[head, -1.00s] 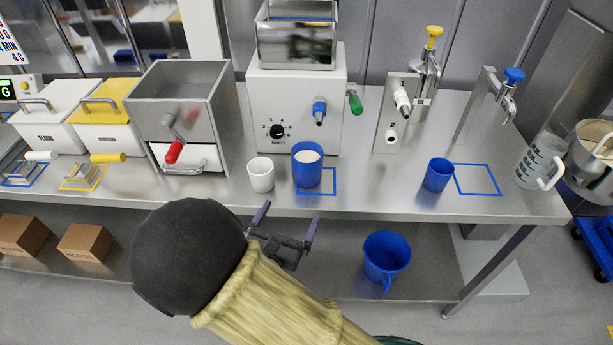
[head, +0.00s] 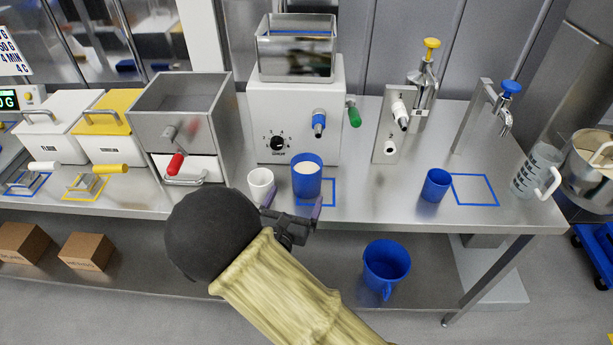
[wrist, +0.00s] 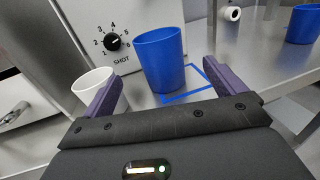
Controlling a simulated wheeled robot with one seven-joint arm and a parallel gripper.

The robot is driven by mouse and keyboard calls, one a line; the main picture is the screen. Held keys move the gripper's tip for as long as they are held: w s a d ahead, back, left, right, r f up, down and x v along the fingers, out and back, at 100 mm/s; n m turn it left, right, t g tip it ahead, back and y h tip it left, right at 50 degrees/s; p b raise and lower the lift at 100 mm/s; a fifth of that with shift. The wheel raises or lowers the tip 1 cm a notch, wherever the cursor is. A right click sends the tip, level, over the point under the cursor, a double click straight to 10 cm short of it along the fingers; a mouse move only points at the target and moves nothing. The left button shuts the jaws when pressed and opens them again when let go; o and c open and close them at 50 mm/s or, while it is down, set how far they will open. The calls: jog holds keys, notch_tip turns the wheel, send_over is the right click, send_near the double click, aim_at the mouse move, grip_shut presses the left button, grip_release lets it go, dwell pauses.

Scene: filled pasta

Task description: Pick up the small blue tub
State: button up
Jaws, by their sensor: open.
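A blue tub (head: 307,182) with pale contents stands upright on the steel counter below the white machine, partly over a blue outlined square. It also shows in the wrist view (wrist: 160,60), ahead of and between the fingers. A smaller empty-looking blue tub (head: 436,186) stands further right beside another blue square; part of a blue tub shows at the wrist view's right edge (wrist: 303,25). My gripper (head: 292,206) is open and empty at the counter's front edge, its purple fingers (wrist: 165,92) short of the tub with contents.
A white cup (head: 260,184) stands close left of the filled tub, near my left finger. The white machine (head: 292,125) with a dial stands behind. A blue jug (head: 386,268) is on the lower shelf. Counter between the two tubs is clear.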

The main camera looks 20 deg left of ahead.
aim_at(302, 180)
jog(key=w, duration=0.3)
jog(key=shift+w, duration=0.15)
jog(key=w+p, duration=0.2)
jog(key=w, duration=0.3)
jog(key=shift+w, duration=0.1)
jog(key=shift+a, duration=0.1)
dwell(0.3)
jog(key=shift+r, duration=0.1)
jog(key=c, duration=1.4)
